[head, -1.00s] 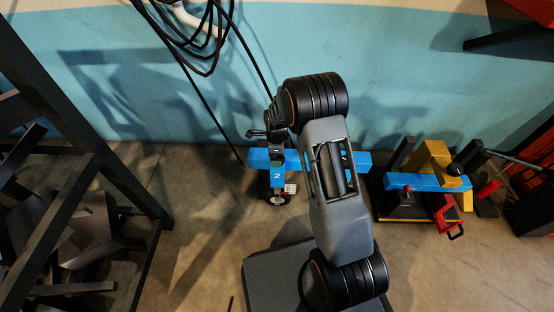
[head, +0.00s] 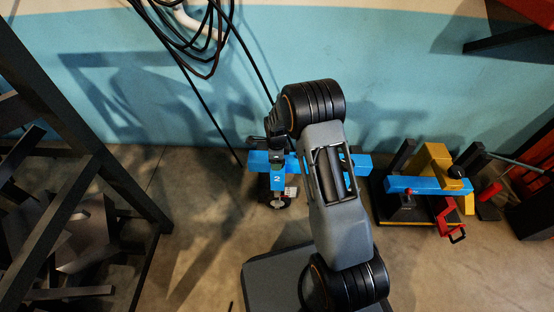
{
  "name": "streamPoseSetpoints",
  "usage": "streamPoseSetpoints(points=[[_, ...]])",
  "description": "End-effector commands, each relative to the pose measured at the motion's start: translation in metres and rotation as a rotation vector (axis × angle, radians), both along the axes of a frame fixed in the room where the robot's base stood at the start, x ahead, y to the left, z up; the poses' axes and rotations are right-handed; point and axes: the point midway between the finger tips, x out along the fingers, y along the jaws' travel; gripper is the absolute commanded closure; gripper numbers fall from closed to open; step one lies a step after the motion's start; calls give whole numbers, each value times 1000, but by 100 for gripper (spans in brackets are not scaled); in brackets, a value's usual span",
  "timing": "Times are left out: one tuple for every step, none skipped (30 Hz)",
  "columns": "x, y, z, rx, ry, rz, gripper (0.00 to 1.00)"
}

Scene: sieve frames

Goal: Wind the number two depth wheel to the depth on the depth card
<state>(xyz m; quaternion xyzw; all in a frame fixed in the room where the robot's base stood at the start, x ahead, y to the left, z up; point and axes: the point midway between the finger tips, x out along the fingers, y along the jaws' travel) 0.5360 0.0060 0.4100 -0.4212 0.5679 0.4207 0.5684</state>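A blue bar (head: 361,163) lies across the middle, partly hidden behind my arm. A blue upright marked with a white "2" (head: 277,183) stands at its left part, with a dark wheel (head: 272,201) low down near the floor. A small pale tag with dark and red marks (head: 291,193) sits beside the upright; its writing is too small to read. My gripper (head: 266,145) is a dark shape at the top of the numbered upright. Its fingers are too small and dark to tell whether they are open, shut or touching anything.
A second blue bar (head: 423,184) with yellow and red parts stands on a dark base at right. A dark metal rack (head: 92,150) fills the left. Black cables (head: 203,45) hang on the blue wall. Bare floor (head: 205,225) lies between rack and numbered unit.

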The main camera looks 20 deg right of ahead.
Motion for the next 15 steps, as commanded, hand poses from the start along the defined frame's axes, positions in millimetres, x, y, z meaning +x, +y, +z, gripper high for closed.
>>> streamPoseSetpoints(points=[[0, 0, 0, 1, 2, 0, 57], [-1, 0, 0, 1, 2, 0, 60], [-1, 0, 0, 1, 2, 0, 64], [-1, -3, 0, 0, 2, -1, 63], [-1, -2, 0, 0, 2, 1, 63], [-1, -1, 0, 0, 2, 3, 63], [-1, -1, 0, 0, 2, 5, 63], [-1, -1, 0, 0, 3, 9, 63], [-1, -1, 0, 0, 3, 16, 63], [-1, -1, 0, 0, 3, 24, 64], [-1, -1, 1, 0, 3, 34, 64], [-1, -1, 1, 0, 3, 51, 64], [-1, -1, 1, 0, 3, 65, 64], [-1, -1, 1, 0, 3, 82, 64], [-1, 0, 1, 0, 3, 107, 64]])
